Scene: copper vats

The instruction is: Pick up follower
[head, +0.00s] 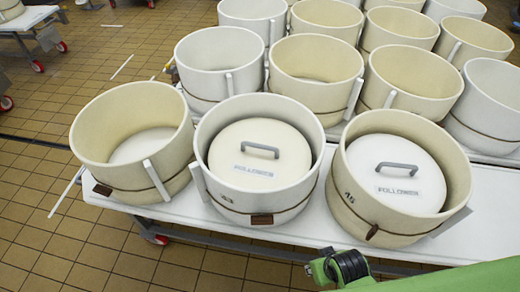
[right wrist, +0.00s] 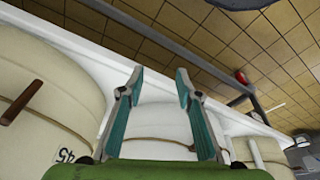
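Two followers show in the head view. One follower (head: 258,165) lies inside the middle front vat (head: 215,188); the other follower (head: 390,195) lies inside the right front vat (head: 455,172). My right gripper (right wrist: 158,78) is open and empty in the right wrist view, its teal fingers apart in front of a white vat (right wrist: 155,122). No follower shows in that view. Its fingers are out of the head view. My left gripper is in neither view.
A follower-free front vat (head: 130,118) stands at the left on the white table (head: 490,215). The tiled floor (head: 60,250) at left is open. Another wheeled table (head: 30,25) is at the far left.

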